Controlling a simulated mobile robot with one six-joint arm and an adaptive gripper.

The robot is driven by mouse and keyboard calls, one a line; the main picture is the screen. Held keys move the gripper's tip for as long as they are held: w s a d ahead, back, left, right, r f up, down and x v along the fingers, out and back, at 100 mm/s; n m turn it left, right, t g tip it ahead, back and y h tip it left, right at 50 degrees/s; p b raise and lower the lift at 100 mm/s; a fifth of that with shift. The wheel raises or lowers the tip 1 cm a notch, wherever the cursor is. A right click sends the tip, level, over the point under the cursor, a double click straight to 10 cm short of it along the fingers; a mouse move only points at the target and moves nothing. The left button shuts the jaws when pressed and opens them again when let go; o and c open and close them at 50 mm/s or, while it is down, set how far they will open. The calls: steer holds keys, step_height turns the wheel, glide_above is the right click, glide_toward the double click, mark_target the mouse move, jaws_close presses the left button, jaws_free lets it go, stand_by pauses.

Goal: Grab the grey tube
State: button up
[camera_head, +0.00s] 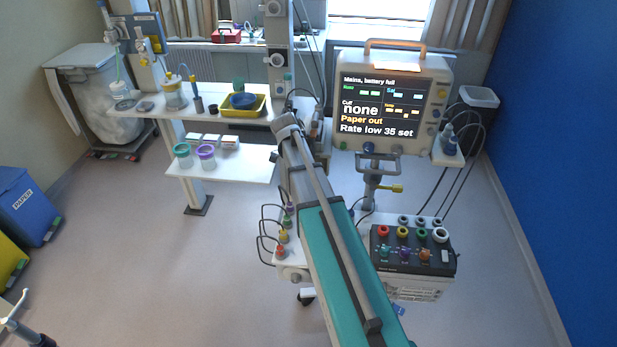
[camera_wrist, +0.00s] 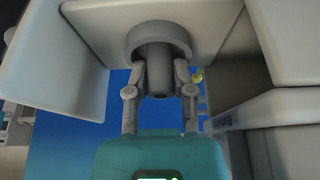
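In the wrist view a grey tube (camera_wrist: 158,72) with a thick round collar juts from a pale grey housing, its free end pointing towards my gripper. My gripper (camera_wrist: 160,72) has one finger on each side of the tube, close to its sides. The frames do not show clearly whether the fingers press on it. The fingertips reach up to the collar and are partly hidden there. In the head view my arm stretches away past the left of the monitor (camera_head: 388,101); my fingers and the tube cannot be made out there.
Pale panels (camera_wrist: 215,30) surround the tube closely in the wrist view. In the head view a white shelf table (camera_head: 222,172) with jars stands left of my arm. A black connector box (camera_head: 412,249) stands to the right. Floor is open at left.

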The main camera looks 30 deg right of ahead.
steer(key=shift+c, duration=0.3)
steer(key=shift+r, duration=0.25)
step_height(320, 180, up, 2)
steer(key=p, duration=0.2)
steer(key=shift+r+p, duration=0.1)
steer(key=shift+p, duration=0.25)
steer(key=s+a+r+p, duration=0.1)
steer(key=s+r+p, duration=0.9)
steer(key=s, duration=0.4)
steer(key=shift+r, duration=0.15)
